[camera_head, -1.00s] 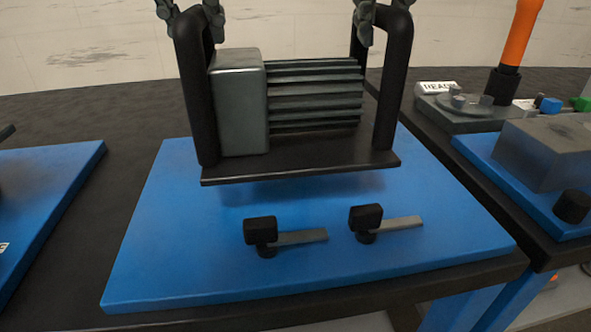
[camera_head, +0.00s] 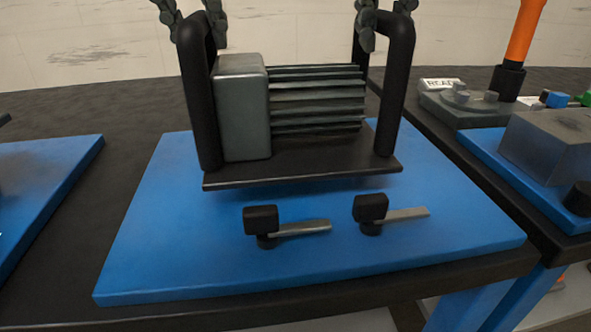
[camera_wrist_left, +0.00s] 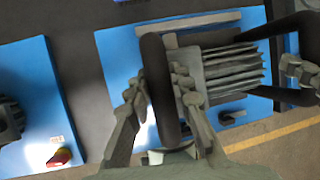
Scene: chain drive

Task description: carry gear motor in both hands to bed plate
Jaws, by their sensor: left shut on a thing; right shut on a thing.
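The gear motor (camera_head: 315,97) is a grey block with a ribbed body on a black base plate with a black handle at each end. It hangs level over the blue bed plate (camera_head: 170,245), with a shadow beneath its front edge. My left gripper (camera_head: 190,18) is shut on the left handle. The left wrist view shows its fingers (camera_wrist_left: 160,95) on both sides of the black bar. My right gripper (camera_head: 383,16) is shut on the right handle, cut by the top of the head view. Whether the motor's far edge touches the plate is hidden.
Two black clamps (camera_head: 262,222) and (camera_head: 371,209) with grey bars lie on the plate in front of the motor. Another blue plate (camera_head: 40,185) is at left. A grey block (camera_head: 550,145) and an orange post (camera_head: 524,30) stand at right.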

